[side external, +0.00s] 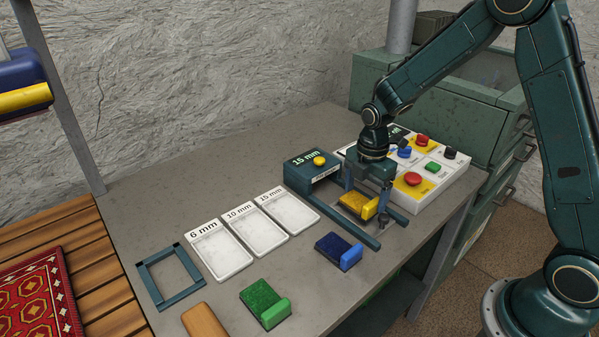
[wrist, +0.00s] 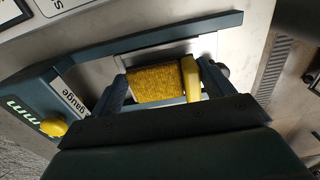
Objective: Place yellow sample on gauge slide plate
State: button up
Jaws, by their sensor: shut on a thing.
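The yellow sample (side external: 355,206), a bristly block with a smooth yellow handle, is between the fingers of my gripper (side external: 364,204). In the wrist view the sample (wrist: 160,83) shows with its handle at its right end, and my gripper (wrist: 165,88) is shut on it. The gauge (side external: 312,172) is a dark teal block marked 15 mm with a yellow knob, with two rails running from it. The pale slide plate (wrist: 205,46) shows behind the sample between the rails. The sample is over the plate; I cannot tell whether it touches.
A blue sample (side external: 338,250) and a green sample (side external: 265,303) lie in front. White trays marked 6 mm (side external: 220,252), 10 mm (side external: 257,230) and 15 mm (side external: 288,212) stand left of the gauge. A control panel (side external: 432,172) with buttons is close on the right.

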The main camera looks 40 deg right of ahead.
aim_at(365, 198)
jog(key=shift+f, duration=0.45)
jog(key=shift+f, duration=0.1)
jog(key=o, duration=0.8)
notch_tip(365, 198, up, 12)
jog(key=shift+r, duration=0.15)
dwell(0.6)
